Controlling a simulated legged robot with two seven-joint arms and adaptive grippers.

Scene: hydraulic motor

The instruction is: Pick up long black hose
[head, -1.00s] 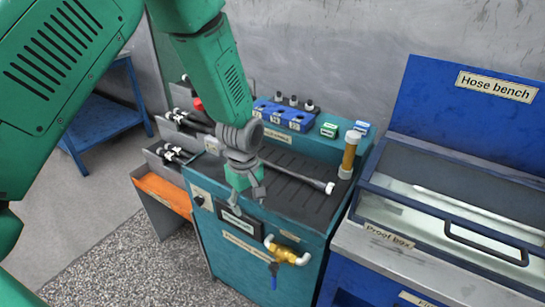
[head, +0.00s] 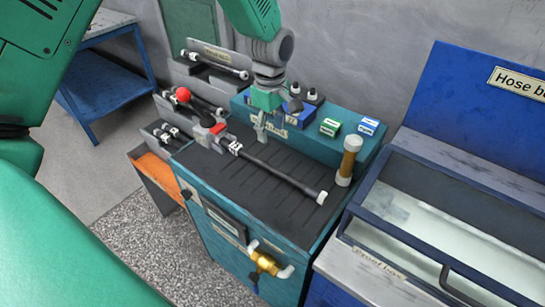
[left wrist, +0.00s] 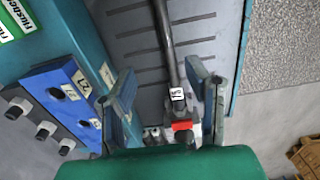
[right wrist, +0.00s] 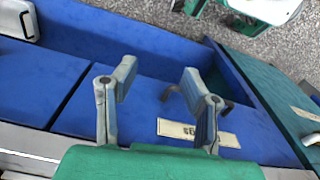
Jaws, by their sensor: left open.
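The long black hose (head: 272,172) lies diagonally on the dark ribbed top of the teal bench (head: 225,185). It has a white end at lower right and a white label and red part near its upper-left end. My left gripper (head: 270,130) is open and empty, behind the hose near the blue blocks. In the left wrist view the hose (left wrist: 168,45) runs between the open fingers (left wrist: 160,78), apart from them, with its label "15" near the right finger. My right gripper (right wrist: 157,76) is open and empty above a blue surface; it is not in the head view.
Racks of shorter hoses (head: 180,130) stand left of the bench. Blue blocks (head: 293,116) and green and blue boxes (head: 330,127) sit along its back. An amber cylinder (head: 350,160) stands at its right. The proof box (head: 440,215) is beside it.

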